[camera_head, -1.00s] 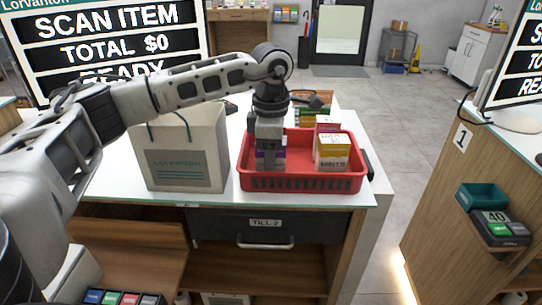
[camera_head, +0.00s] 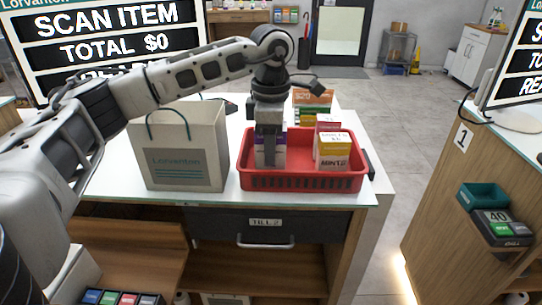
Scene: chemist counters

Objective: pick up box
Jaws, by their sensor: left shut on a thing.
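My left gripper (camera_head: 269,150) points down into the red basket (camera_head: 305,181) on the white counter, in the head view. It is shut on a purple and white box (camera_head: 270,157), which the fingers partly cover. The box's lower part is near the basket's floor; I cannot tell whether it touches. A yellow and white box (camera_head: 333,152) stands to the right in the basket, with a pink box (camera_head: 327,124) behind it. My right gripper does not show.
A white Lorvanton paper bag (camera_head: 180,150) stands left of the basket. A large screen (camera_head: 110,40) stands at the back left. Small coloured boxes (camera_head: 312,105) stand behind the basket. A drawer (camera_head: 265,226) is below the counter's front edge.

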